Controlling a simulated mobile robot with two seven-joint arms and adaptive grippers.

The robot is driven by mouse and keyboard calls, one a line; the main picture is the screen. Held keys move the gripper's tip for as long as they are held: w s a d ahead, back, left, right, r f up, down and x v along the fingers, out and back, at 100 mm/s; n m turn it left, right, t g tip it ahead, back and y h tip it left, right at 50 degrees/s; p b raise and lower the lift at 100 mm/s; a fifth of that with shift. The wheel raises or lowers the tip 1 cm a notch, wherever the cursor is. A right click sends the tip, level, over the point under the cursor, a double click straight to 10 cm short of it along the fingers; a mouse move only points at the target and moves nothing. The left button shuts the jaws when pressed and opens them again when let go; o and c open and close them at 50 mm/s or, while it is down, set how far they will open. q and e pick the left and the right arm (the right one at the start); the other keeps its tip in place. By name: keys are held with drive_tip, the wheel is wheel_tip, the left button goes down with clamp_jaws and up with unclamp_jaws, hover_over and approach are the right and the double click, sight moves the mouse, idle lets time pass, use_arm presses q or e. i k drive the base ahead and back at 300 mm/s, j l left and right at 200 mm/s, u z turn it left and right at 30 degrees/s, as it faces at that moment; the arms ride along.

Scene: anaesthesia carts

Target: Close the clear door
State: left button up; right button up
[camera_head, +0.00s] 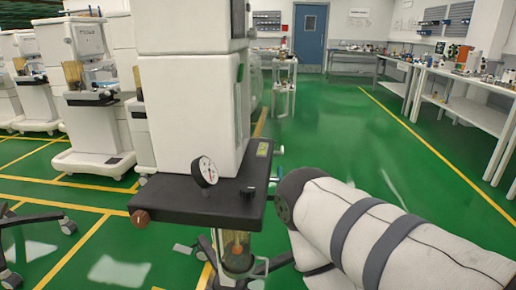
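A white anaesthesia cart (190,110) stands close in front of me, with a dark shelf (190,208) at its lower front. A round dial gauge (205,171) stands on the shelf. A clear canister (238,252) hangs below the shelf's front right part. I cannot make out a clear door for certain, nor whether one is open. My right arm (385,235), white with dark bands, reaches in from the lower right, and its dark end is just right of the shelf. No fingers show on it. My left arm and gripper are out of view.
More white carts (90,95) stand at the left behind this one. A long workbench (465,85) with small items runs along the right wall. A blue door (309,38) is in the far wall. Green floor between cart and bench is clear.

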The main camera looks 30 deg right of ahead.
sight(287, 92)
drive_tip(key=l+u, duration=0.1)
drive_tip(key=l, duration=0.45)
drive_tip(key=l+u, duration=0.15)
drive_tip(key=l, duration=0.4)
drive_tip(key=l+u, duration=0.1)
drive_tip(key=l, duration=0.45)
drive_tip(key=k+l+u, duration=0.1)
drive_tip(key=l, duration=0.45)
drive_tip(key=k+l+u, duration=0.1)
drive_tip(key=l, duration=0.4)
drive_tip(key=k+l+u, duration=0.15)
drive_tip(key=l, duration=0.4)
drive_tip(key=l+u, duration=0.1)
drive_tip(key=l, duration=0.45)
drive_tip(key=j+u, duration=0.1)
drive_tip(key=u, duration=0.25)
